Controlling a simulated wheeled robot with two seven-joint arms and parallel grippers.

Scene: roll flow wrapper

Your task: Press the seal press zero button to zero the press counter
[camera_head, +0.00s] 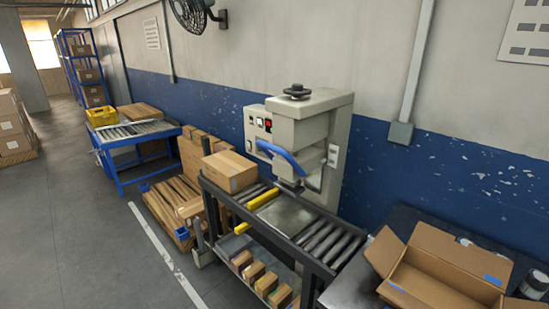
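The seal press (305,122) is a tall pale grey machine standing against the wall behind the roller conveyor. A blue curved handle (284,157) runs across its front. On its left face are a small white square (260,121) and a dark display with red marks (268,125), too small to read. I cannot tell which small part is the zero button. Neither of my grippers is in view.
A cardboard box (230,171) sits on the left of the roller conveyor (326,240), beside yellow guides (263,199). An open box (440,268) stands on the dark table at right. The floor at left (85,230) is mostly clear.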

